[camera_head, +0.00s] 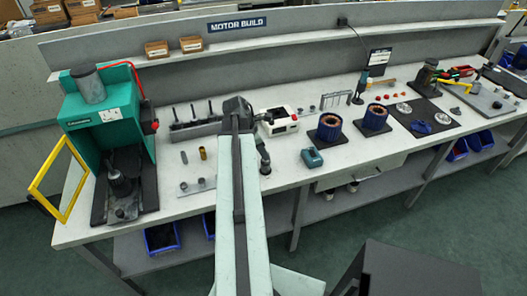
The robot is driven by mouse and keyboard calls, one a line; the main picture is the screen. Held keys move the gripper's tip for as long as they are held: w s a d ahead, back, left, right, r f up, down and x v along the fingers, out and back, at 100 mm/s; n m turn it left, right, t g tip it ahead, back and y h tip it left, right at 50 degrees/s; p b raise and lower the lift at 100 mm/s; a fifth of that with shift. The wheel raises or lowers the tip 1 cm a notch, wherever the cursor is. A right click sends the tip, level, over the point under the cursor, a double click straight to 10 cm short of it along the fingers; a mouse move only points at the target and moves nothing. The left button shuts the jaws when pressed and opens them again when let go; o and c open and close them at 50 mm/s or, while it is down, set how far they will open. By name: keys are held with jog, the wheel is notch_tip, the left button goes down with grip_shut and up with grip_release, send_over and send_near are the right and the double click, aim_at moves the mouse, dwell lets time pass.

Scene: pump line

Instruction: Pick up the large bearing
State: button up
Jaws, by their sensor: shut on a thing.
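My arm reaches up the middle of the view over the bench, and my gripper (265,168) hangs at its far end, low near the bench's front part. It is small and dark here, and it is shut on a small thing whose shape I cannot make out. I cannot pick out the large bearing with certainty; my arm and gripper hide part of the bench. A light plate (197,187) with small upright parts lies just left of my arm.
A green press (110,115) with an open yellow guard (58,178) stands at the left. Some front bench top is clear.

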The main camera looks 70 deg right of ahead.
notch_tip(320, 180, up, 9)
jog(key=p, duration=0.7)
jog(key=shift+f+p, duration=0.15)
jog(key=shift+p, duration=0.15)
jog(key=shift+f, duration=0.15)
